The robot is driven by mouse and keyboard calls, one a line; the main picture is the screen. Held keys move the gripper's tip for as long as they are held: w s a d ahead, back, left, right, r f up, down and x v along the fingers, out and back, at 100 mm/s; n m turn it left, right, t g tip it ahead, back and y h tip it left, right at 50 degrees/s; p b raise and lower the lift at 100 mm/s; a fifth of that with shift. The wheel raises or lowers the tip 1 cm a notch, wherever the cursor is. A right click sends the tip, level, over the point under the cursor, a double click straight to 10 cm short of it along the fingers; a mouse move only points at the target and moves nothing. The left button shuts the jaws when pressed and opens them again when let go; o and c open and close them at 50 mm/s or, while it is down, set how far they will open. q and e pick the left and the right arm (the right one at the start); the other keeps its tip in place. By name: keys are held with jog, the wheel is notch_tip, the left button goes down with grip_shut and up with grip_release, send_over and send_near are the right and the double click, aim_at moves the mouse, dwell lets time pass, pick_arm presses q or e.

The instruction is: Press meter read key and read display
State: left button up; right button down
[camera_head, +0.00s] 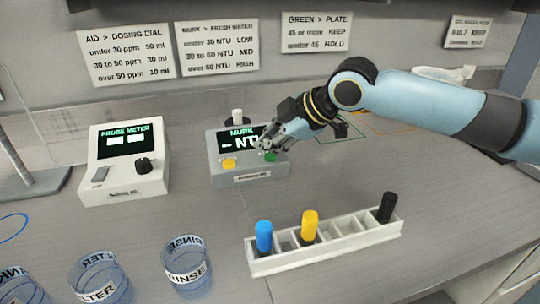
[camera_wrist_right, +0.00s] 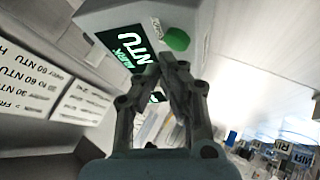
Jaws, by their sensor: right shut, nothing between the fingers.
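The grey murk meter (camera_head: 222,172) stands at the back middle of the bench. Its dark display (camera_head: 237,140) shows green text "MURK" with "NTU" and what look like dashes; no digits can be read, and my gripper covers part of it. A yellow key (camera_head: 229,164) and a green key (camera_head: 270,156) sit on its front. My right gripper (camera_head: 264,143) is shut and empty, with its tips just above the green key. In the right wrist view the tips (camera_wrist_right: 167,62) are near the green key (camera_wrist_right: 177,39); contact cannot be told. My left gripper is not in view.
A white probe meter (camera_head: 140,184) stands to the left. A white rack (camera_head: 262,266) with blue, yellow and black-capped vials is in front. Several labelled beakers (camera_head: 187,268) stand at the front left. Bench at right is clear.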

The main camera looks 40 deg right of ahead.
aim_at(269, 157)
jog(key=shift+f, duration=0.3)
jog(key=shift+f+b, duration=0.45)
jog(key=shift+f, duration=0.05)
dwell(0.6)
jog(key=shift+r, duration=0.1)
jog(key=shift+r+p, duration=0.85)
jog(key=shift+p, duration=0.05)
notch_tip(269, 157, up, 5)
jog(key=p, duration=0.5)
jog(key=shift+r, duration=0.1)
dwell(2.2)
